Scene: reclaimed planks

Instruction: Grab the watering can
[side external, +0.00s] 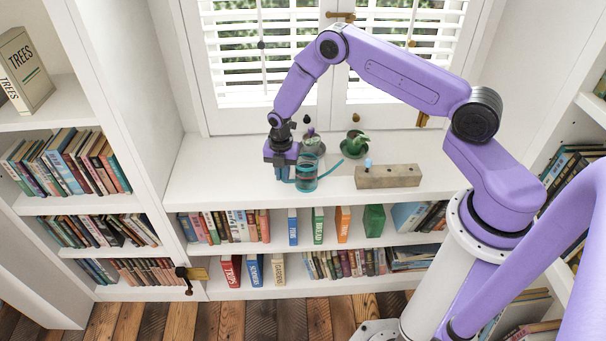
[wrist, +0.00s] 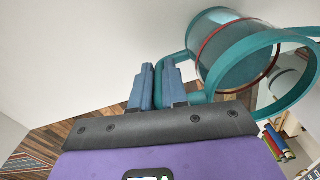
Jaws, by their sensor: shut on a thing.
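The watering can (side external: 306,180) is teal and partly see-through, with a thin red band. It is at the window shelf, its thin spout pointing right. In the wrist view the watering can (wrist: 204,40) fills the upper right, with a large teal hoop in front of its body. My gripper (side external: 287,177) is at the can's left side. In the wrist view my gripper (wrist: 157,85) has its blue fingers shut on the can's teal handle. I cannot tell whether the can's base touches the shelf.
A wooden block (side external: 388,177) with holes lies to the right of the can. A green potted plant (side external: 354,145) stands behind it, and another pot (side external: 312,143) is just behind the can. The white shelf top (side external: 225,180) is clear on the left. Books fill the shelves below.

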